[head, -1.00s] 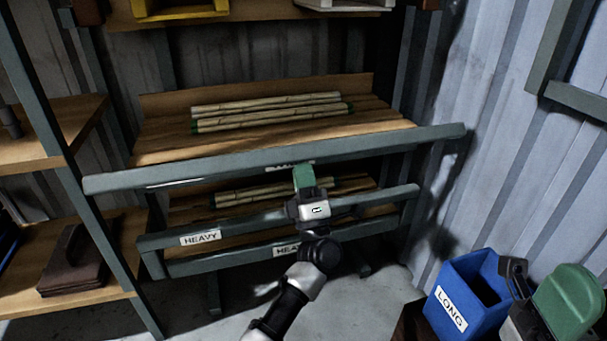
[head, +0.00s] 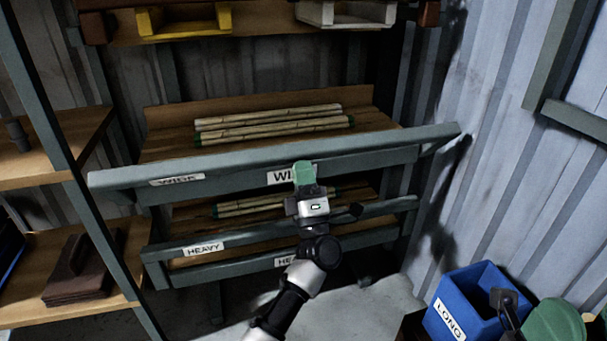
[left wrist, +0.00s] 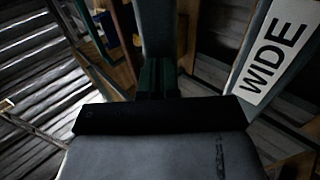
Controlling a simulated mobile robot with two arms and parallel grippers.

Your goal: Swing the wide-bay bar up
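The wide-bay bar (head: 230,159) is a long grey beam across the front of the rack, below the upper wooden shelf. A WIDE label (head: 178,181) is on its left part. A grey rail (head: 360,161) runs just under it and carries another WIDE label, partly covered by my gripper. My left gripper (head: 304,173) has its green fingers close together and looks shut, at the bar's lower front side. In the left wrist view the fingers (left wrist: 158,78) point towards grey beams; contact with the bar is unclear. My right gripper (head: 535,315) shows partly at the lower right; its opening is unclear.
Bamboo poles (head: 270,125) lie on the upper shelf (head: 165,147), and more lie below. A lower bar with a HEAVY label (head: 205,248) crosses the rack. A blue LONG bin (head: 470,300) stands at right. Side shelves (head: 90,240) stand close at left.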

